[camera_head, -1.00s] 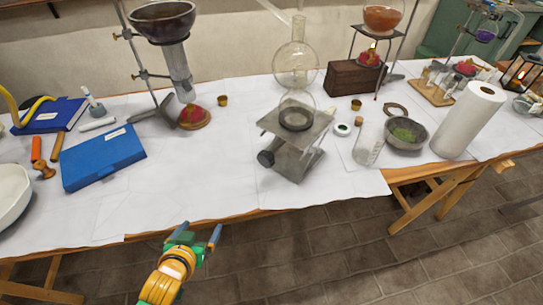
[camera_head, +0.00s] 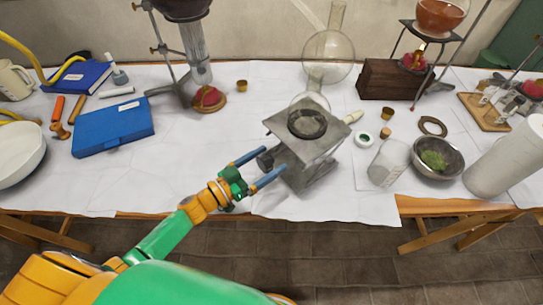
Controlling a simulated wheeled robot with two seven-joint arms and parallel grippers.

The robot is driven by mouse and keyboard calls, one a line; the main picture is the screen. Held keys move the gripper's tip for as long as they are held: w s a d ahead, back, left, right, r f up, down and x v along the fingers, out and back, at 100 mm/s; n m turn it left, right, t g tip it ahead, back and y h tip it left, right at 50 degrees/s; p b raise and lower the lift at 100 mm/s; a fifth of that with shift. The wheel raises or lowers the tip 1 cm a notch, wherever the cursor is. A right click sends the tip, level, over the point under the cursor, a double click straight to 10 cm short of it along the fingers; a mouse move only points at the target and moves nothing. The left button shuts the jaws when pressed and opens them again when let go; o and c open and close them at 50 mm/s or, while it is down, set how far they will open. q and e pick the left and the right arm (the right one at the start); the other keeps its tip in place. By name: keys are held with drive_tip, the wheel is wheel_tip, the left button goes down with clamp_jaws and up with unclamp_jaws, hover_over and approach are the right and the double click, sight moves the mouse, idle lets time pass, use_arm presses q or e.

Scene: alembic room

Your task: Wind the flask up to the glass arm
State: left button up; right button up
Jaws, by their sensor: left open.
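A lab jack (camera_head: 303,145) with a square metal top stands near the table's front edge. A dark ring (camera_head: 307,123) lies on its top, and a small clear flask (camera_head: 310,102) rises from the ring. A larger clear round glass vessel (camera_head: 328,57) with a tall neck shows behind it; the two outlines overlap. I cannot tell for sure which glass is the glass arm. The jack's dark knob (camera_head: 265,160) faces left. My left gripper (camera_head: 273,160) is open, with its blue fingers on either side of the knob; contact is unclear. My right gripper is not in view.
A glass beaker (camera_head: 389,163) and a bowl of green matter (camera_head: 437,158) stand right of the jack.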

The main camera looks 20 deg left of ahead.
use_arm(q)
drive_tip(key=shift+w+d, duration=0.4)
drive_tip(key=shift+w, duration=0.05)
drive_tip(key=shift+w+d+f, duration=0.2)
drive_tip(key=shift+w+d, duration=0.05)
drive_tip(key=shift+w, duration=0.1)
drive_tip(key=shift+s+a, duration=0.15)
drive_tip(key=shift+s, duration=0.05)
drive_tip(key=c, duration=0.5)
drive_tip(key=shift+r, duration=0.1)
drive_tip(key=c, duration=0.9)
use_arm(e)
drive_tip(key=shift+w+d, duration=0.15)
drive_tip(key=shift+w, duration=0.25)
